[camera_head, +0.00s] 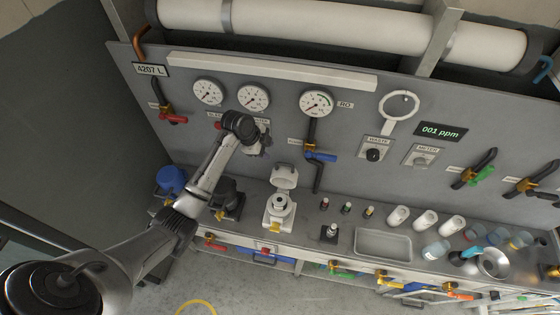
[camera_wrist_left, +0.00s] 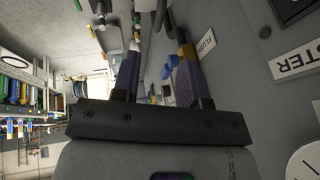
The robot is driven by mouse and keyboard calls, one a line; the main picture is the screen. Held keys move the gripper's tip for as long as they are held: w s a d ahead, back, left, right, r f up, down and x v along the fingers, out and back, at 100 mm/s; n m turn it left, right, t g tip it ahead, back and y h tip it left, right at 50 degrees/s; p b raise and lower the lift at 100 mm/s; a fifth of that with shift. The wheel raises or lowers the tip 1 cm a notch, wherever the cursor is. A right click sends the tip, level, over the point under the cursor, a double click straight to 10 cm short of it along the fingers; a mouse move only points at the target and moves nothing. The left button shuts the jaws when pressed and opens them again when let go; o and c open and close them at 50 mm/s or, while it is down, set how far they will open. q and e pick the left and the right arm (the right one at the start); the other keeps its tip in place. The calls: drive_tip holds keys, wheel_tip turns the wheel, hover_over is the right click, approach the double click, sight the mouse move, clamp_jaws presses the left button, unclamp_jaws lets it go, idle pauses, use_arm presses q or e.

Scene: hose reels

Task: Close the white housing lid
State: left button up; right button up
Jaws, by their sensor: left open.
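The white housing (camera_head: 278,212) stands on the grey bench below the wall panel in the head view. Its lid (camera_head: 285,176) is raised at the back of the housing, and a round opening shows in front of it. My left gripper (camera_head: 264,146) is above and slightly left of the lid, close to the panel, and apart from the lid. The left wrist view shows its two fingers (camera_wrist_left: 158,78) spread with nothing held between them. I cannot clearly make out the lid in that view. My right gripper is in neither view.
A dark device (camera_head: 228,197) stands left of the housing. Small bottles (camera_head: 347,208), white cups (camera_head: 425,219) and a metal tray (camera_head: 383,245) are to its right. Gauges (camera_head: 254,97) and a blue-handled valve (camera_head: 320,156) project from the panel near my left gripper.

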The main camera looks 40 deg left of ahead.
sight(281, 163)
use_arm(q)
drive_tip(key=x, duration=1.1)
drive_tip(key=shift+p, duration=0.3)
drive_tip(key=shift+f, duration=0.1)
clamp_jaws()
